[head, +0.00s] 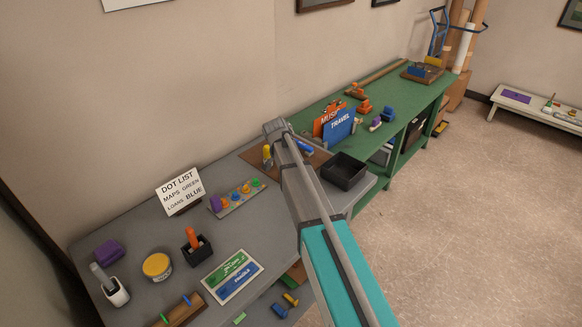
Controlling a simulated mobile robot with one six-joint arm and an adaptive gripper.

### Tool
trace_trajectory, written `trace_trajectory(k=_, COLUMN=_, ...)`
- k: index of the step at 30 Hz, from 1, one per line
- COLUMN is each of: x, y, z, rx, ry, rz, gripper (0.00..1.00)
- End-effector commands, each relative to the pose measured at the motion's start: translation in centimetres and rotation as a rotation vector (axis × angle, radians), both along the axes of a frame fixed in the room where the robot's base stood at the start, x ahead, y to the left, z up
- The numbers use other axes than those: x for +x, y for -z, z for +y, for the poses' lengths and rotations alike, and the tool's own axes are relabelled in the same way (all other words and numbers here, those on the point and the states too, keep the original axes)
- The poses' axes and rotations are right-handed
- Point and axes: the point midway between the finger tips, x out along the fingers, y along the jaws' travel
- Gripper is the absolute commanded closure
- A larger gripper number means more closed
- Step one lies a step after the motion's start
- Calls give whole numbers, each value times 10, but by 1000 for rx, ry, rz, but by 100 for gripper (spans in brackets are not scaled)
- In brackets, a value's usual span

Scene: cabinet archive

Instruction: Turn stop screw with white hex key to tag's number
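No white hex key, stop screw or numbered tag can be made out in the head view. My arm crosses the middle of the picture and covers part of a brown board on the grey table (135,225). A small yellow item (267,152) and a blue item (306,147) show at that board, too small to tell what they are. A pale-handled tool (101,274) stands in a white cup (117,293) at the lower left; I cannot tell its kind. My gripper's fingers do not show.
A "DOT LIST" sign (180,191), a rack of coloured knobs (239,197), a yellow-lidded tub (157,266) and a black holder (197,252) stand on the grey table. A black tray (344,171) is right of my arm. The green bench (395,88) extends behind.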

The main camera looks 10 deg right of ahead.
Motion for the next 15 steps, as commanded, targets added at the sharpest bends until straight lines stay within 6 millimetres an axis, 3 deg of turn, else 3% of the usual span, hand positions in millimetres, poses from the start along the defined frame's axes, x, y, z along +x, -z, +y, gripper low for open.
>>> trace_trajectory(k=13, x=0, y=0, z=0, rx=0, ry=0, rz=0, gripper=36)
trace_trajectory(k=15, x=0, y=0, z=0, rx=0, ry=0, rz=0, gripper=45)
